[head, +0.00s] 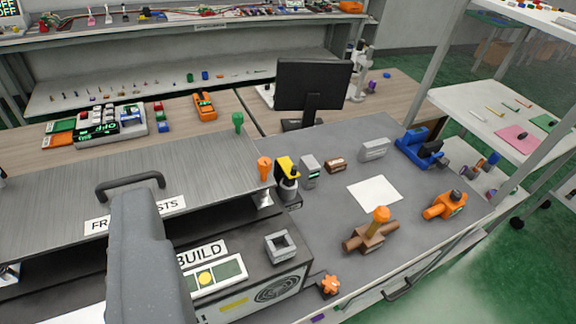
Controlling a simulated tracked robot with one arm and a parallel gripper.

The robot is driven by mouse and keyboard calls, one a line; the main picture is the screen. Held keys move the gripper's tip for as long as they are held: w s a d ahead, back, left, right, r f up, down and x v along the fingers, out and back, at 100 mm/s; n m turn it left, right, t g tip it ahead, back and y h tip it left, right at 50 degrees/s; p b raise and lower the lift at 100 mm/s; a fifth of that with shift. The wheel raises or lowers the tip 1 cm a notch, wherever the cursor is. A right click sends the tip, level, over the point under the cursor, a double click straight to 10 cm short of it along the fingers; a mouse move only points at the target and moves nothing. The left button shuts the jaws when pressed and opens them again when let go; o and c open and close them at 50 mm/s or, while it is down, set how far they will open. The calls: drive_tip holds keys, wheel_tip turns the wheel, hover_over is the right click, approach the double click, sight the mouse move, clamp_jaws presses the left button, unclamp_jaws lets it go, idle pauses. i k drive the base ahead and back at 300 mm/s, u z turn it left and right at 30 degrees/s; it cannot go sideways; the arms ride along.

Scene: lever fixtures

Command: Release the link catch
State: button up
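No part in the head view is labelled as the link catch, and I cannot tell which fixture it is. A brown fixture with an upright orange knob (378,229) stands on the grey bench top. An orange fixture with a dark round top (445,205) sits to its right. A yellow and black device (287,176) stands left of a small grey box. A blue vise-like fixture (420,146) is at the back right. A broad grey part, apparently my arm, rises at the lower left. My gripper's fingers are not visible.
A grey shelf with a black handle (130,185) and a box with a BUILD label (203,252) fill the left. A black monitor (313,84) stands behind. A white sheet (375,194) lies on the bench. A white shelf rack (490,110) is at the right.

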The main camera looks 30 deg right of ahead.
sight(290, 170)
drive_tip(key=z, duration=1.75)
drive_tip(key=k, duration=0.75)
drive_tip(key=u, duration=1.65)
drive_tip(key=i, duration=1)
drive_tip(key=z, duration=0.05)
